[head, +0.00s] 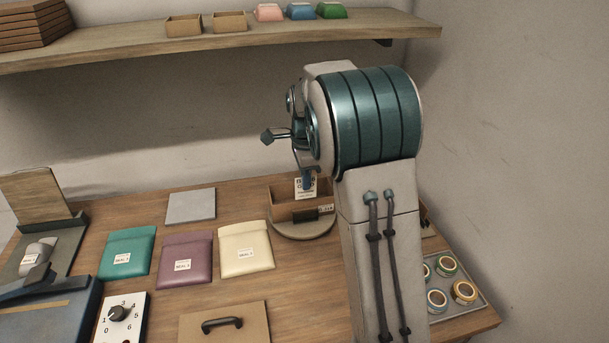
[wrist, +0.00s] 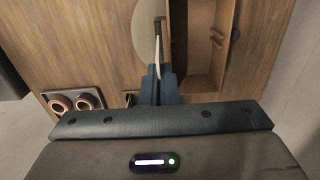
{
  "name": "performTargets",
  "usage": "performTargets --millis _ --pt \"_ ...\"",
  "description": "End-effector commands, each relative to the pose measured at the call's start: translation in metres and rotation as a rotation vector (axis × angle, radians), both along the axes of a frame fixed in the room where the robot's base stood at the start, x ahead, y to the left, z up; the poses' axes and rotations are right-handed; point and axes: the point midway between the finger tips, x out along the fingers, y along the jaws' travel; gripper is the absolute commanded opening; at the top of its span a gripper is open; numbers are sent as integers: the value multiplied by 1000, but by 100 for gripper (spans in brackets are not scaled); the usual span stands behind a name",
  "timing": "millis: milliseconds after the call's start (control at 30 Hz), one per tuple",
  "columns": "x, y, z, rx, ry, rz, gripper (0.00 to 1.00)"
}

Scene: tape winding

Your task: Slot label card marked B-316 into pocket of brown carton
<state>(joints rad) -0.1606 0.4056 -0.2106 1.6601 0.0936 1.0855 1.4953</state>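The white label card (head: 305,195) is upright in my gripper (head: 308,182); its print is too small to read surely. In the wrist view the card (wrist: 155,49) shows edge-on, between the blue fingers of my gripper (wrist: 157,85), which are shut on it. The open brown carton (head: 287,212) stands on a round disc below the card. A dark pocket (head: 305,216) is on the carton's near face, with a small label beside it. In the head view the card's lower edge is above the pocket. In the wrist view the carton (wrist: 203,50) lies just right of the card.
The round disc (head: 303,234) bears the carton. Teal (head: 127,257), purple (head: 185,262) and cream (head: 245,252) pouches lie to the left. A tray with tape rolls (head: 463,292) is at the right. A wooden shelf (head: 220,45) runs above. My arm hides part of the table.

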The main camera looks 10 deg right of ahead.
Motion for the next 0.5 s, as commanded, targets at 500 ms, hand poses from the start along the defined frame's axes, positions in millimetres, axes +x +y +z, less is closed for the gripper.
performTargets --millis 500 --pt "0 0 -43 0 0 0 0"
